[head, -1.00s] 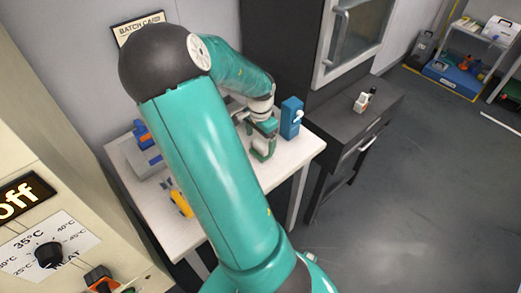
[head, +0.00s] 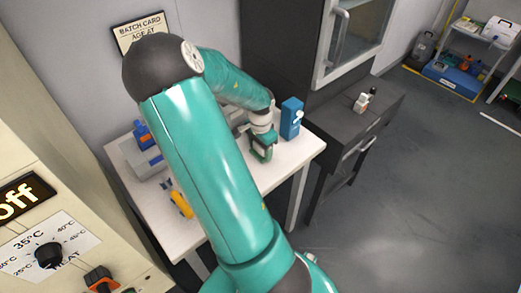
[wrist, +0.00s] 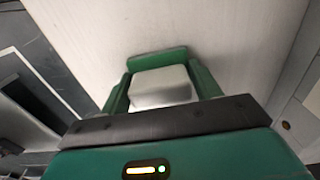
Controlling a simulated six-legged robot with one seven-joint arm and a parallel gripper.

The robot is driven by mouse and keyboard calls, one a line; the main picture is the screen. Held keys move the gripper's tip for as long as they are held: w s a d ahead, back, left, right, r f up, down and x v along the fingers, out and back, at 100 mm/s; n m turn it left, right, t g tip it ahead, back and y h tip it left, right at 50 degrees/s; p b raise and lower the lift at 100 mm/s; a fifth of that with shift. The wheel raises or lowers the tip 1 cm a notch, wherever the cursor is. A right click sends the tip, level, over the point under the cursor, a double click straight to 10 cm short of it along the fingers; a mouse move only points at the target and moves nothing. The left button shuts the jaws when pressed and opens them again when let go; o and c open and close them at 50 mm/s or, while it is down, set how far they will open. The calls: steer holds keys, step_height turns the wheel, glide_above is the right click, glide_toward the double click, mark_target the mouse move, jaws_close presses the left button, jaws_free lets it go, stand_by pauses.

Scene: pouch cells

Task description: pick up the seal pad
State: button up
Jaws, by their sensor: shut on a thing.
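In the wrist view a pale grey-white block (wrist: 160,86), which looks like the seal pad, sits between the green fingers of my gripper (wrist: 160,80). A green bar (wrist: 157,60) crosses just beyond the block; I cannot tell whether it is part of the fingers. My gripper is shut on the block, over a pale surface. In the head view my gripper (head: 263,150) is low over the white table (head: 285,165), near its right side. The pad cannot be made out there. I cannot tell whether it touches the table.
A blue box (head: 291,118) stands close behind and right of my gripper. A grey device with blue parts (head: 145,155) and a yellow item (head: 181,204) are on the table's left. A dark cabinet (head: 350,125) adjoins on the right. Open floor lies right of it.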

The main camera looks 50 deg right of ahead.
steer(key=shift+r, duration=0.1)
steer(key=shift+r, duration=0.6)
steer(key=s+a+r, duration=0.8)
steer(key=a+r, duration=0.3)
steer(key=shift+s+r, duration=0.25)
steer(key=shift+r, duration=0.05)
stand_by(0.4)
